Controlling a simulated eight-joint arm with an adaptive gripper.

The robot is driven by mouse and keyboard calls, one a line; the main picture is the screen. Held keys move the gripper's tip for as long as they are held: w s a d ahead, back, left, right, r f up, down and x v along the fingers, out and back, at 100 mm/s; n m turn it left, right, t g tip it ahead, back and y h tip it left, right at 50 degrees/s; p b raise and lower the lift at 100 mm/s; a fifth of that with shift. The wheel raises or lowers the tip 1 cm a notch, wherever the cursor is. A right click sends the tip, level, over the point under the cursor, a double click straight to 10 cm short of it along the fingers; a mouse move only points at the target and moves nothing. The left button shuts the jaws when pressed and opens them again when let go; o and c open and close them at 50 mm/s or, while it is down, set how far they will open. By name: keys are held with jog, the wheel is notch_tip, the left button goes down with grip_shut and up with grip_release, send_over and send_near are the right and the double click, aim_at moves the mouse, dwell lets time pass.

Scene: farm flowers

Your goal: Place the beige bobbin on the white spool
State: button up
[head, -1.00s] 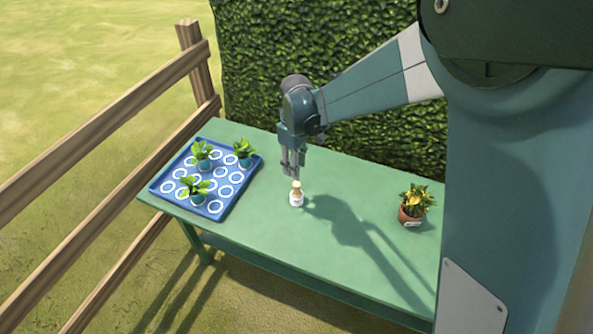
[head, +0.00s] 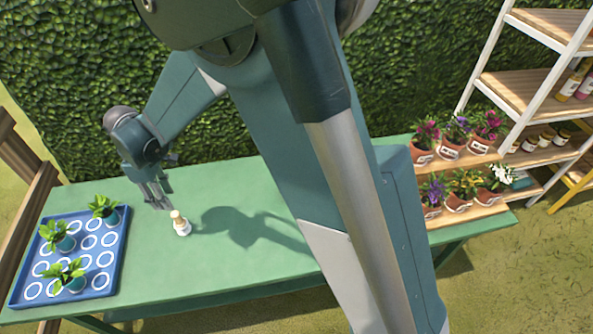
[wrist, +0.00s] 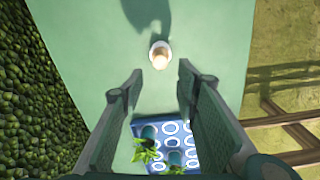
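The beige bobbin (head: 176,216) stands upright on top of the white spool (head: 183,229) on the green table. In the wrist view the bobbin (wrist: 160,61) covers most of the spool, whose pale rim (wrist: 160,44) shows around it. My gripper (head: 158,203) is above the table, up and to the left of the stack in the head view. In the wrist view my gripper (wrist: 157,76) has its two fingers wide apart, with nothing held between them. The stack lies beyond the fingertips, apart from them.
A blue tray (head: 22,293) with white rings and several potted seedlings (head: 70,277) sits at the table's left end. Potted flowers (head: 450,149) stand on a wooden stand at right, near a shelf (head: 530,92). The green table (head: 240,262) is clear around the stack. A hedge rises behind.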

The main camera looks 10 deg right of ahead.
jog(key=shift+d+r, duration=0.1)
jog(key=s+d+r+m+t, duration=0.1)
jog(key=d+r+m, duration=0.1)
jog(key=d+r, duration=0.55)
jog(key=s+d+r+m+t+y, duration=0.1)
jog(key=d+r+m, duration=0.25)
jog(key=d, duration=0.75)
jog(key=s+d+r+m+t, duration=0.1)
jog(key=d+r+m, duration=0.1)
jog(key=d+r, duration=0.55)
jog(key=s+d+m+t, duration=0.2)
jog(key=s+d+m, duration=0.2)
jog(key=s+d, duration=0.4)
jog(key=s+d+m+t+h, duration=0.1)
jog(key=s+d+m, duration=0.3)
jog(key=s+d, duration=0.5)
jog(key=shift+d+r+t, duration=0.45)
jog(key=shift+d+t, duration=0.05)
jog(key=shift+d, duration=3.15)
jog(key=shift+m, duration=0.25)
